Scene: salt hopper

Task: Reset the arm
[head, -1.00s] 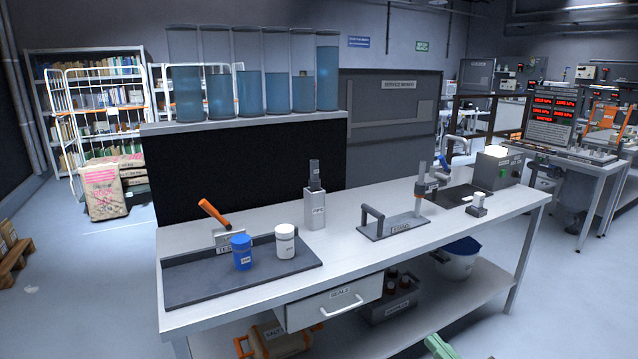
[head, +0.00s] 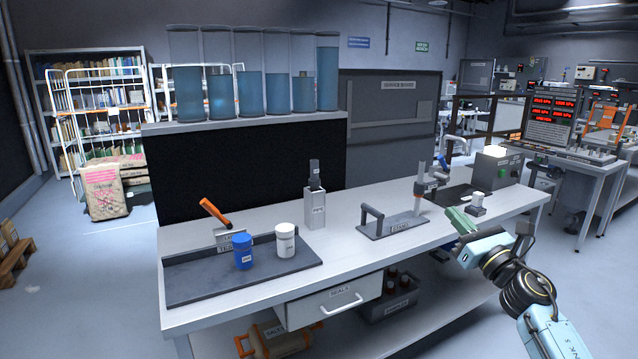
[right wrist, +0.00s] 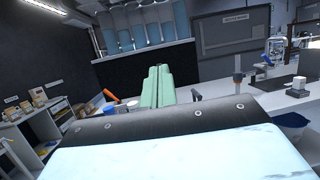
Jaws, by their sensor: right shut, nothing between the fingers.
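My right gripper (head: 459,219) has green fingers, which are closed together with nothing between them. In the head view it is at the front right edge of the workbench, in front of the small white-topped block (head: 477,203). In the right wrist view the green fingers (right wrist: 156,87) point forward toward the bench and the water columns. My right arm comes in from the lower right. My left gripper is not in view.
The bench (head: 340,253) holds a blue jar (head: 243,252) and a white jar (head: 285,241) on a dark tray (head: 190,285). A grey box (head: 315,207) and a handled dark plate (head: 395,226) stand further right. Water columns (head: 250,92) line the shelf behind.

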